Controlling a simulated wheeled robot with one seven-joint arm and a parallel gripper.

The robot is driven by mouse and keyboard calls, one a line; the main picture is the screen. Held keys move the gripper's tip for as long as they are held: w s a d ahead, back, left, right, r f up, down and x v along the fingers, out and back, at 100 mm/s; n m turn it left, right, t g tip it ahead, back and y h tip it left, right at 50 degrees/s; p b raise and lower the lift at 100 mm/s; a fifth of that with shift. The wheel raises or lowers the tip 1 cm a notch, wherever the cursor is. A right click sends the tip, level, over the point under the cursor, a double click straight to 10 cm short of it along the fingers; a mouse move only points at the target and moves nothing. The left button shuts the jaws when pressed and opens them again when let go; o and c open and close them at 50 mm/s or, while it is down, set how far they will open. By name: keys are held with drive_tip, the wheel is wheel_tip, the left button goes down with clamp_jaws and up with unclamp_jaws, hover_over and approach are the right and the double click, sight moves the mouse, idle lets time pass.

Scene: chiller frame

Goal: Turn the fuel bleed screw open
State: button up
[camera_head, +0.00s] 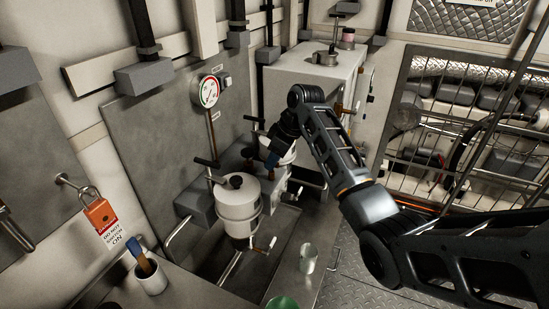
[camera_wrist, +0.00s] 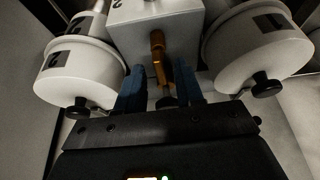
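In the wrist view, the two blue fingers of my gripper (camera_wrist: 160,90) stand apart, one on each side. A brass-coloured screw or fitting (camera_wrist: 158,50) sticks out of a pale block (camera_wrist: 158,20) and shows in the gap between the fingers. A dark rounded part (camera_wrist: 167,101) lies lower in the same gap. I see no finger clearly touching the brass fitting. In the head view, my gripper (camera_head: 269,157) is at the far white filter canister (camera_head: 284,157) and partly hides it. The brass fitting is hidden there. I cannot tell whether it is the fuel bleed screw.
A near white canister (camera_head: 238,204) stands beside a grey bracket. The wrist view shows a left canister (camera_wrist: 75,75) and a right canister (camera_wrist: 260,45), each with a black knob, close on both sides. A metal cup (camera_head: 308,258), a gauge (camera_head: 206,92) and an orange padlock (camera_head: 100,214) are nearby.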

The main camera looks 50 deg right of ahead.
drive_tip(key=b+v, duration=0.1)
drive_tip(key=v, duration=0.6)
drive_tip(key=shift+r, duration=0.35)
drive_tip(key=shift+s, duration=0.15)
idle(0.3)
